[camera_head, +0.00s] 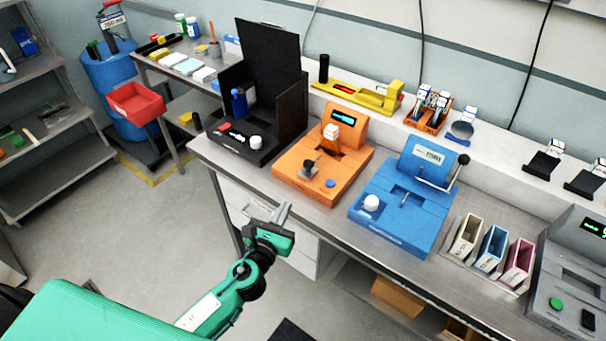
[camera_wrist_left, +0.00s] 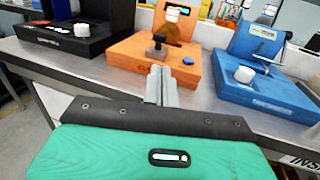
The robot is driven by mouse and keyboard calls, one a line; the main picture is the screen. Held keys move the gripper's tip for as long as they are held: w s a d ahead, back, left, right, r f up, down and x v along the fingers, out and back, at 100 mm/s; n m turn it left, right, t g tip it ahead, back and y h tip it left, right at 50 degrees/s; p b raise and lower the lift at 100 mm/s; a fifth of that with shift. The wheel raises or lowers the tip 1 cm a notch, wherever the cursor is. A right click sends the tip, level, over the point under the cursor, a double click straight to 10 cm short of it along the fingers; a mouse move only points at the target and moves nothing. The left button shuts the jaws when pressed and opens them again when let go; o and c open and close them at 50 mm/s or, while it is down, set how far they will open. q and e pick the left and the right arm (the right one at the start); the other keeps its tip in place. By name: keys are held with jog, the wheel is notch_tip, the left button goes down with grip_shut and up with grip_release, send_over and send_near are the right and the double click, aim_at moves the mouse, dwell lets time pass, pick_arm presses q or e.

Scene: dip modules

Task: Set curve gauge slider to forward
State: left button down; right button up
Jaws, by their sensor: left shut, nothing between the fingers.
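My left gripper (camera_head: 283,212) is shut and empty, in front of the bench edge and short of the orange module. Its closed fingers (camera_wrist_left: 160,86) point at the orange module in the left wrist view. The orange module (camera_head: 290,177) has a dark-knobbed lever (camera_head: 309,167) in a slot, a blue button (camera_head: 330,184) and a small display. The blue module (camera_head: 394,231) has a white knob (camera_head: 371,203) at its front left and a crank-like handle (camera_head: 463,160). I cannot read which module is the curve gauge, nor tell its slider's setting. My right gripper is out of view.
A black module (camera_head: 247,150) with tall panels stands left of the orange one. Coloured bins (camera_head: 492,247) and a grey device (camera_head: 565,285) stand to the right. A yellow device (camera_head: 350,97) sits on the back ledge. The floor left of the bench is open.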

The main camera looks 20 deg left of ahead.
aim_at(311, 167)
pick_arm(q)
jog(key=w, duration=0.4)
jog(key=w+p, duration=0.1)
jog(key=w, duration=0.3)
jog(key=w+d+p, duration=0.1)
jog(key=w, duration=0.3)
jog(key=shift+w, duration=0.25)
jog(key=shift+w+d, duration=0.1)
jog(key=shift+w, duration=0.2)
jog(key=w, duration=0.1)
jog(key=w+d, duration=0.1)
jog(key=w, duration=0.2)
jog(key=shift+w+d, duration=0.3)
jog(key=shift+r, duration=0.15)
